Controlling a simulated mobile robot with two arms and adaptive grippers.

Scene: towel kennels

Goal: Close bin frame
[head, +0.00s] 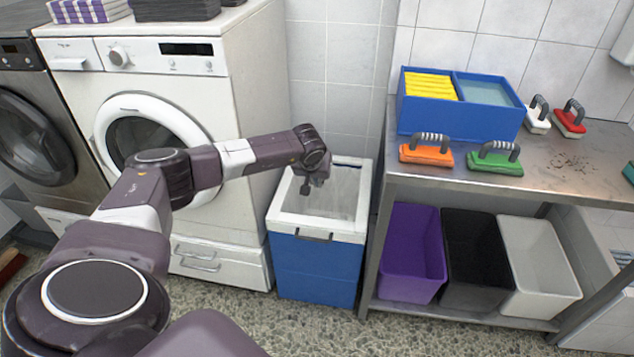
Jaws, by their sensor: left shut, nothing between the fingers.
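A blue bin (313,272) with a white frame (305,223) on top stands on the floor between the washing machine and the metal bench. The frame lies level on the rim, and through its opening I see a pale grey interior. A dark handle shows at its front edge. My left gripper (305,190) is shut and empty, pointing down over the left back part of the frame's opening. I cannot tell whether its tip touches anything. My right gripper is not in view.
A white washing machine (255,100) stands left of the bin. At right, a metal bench (450,185) carries a blue box (460,122) and several brushes. Purple (415,245), black (475,250) and white (540,255) bins sit on its lower shelf. The floor before the bin is clear.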

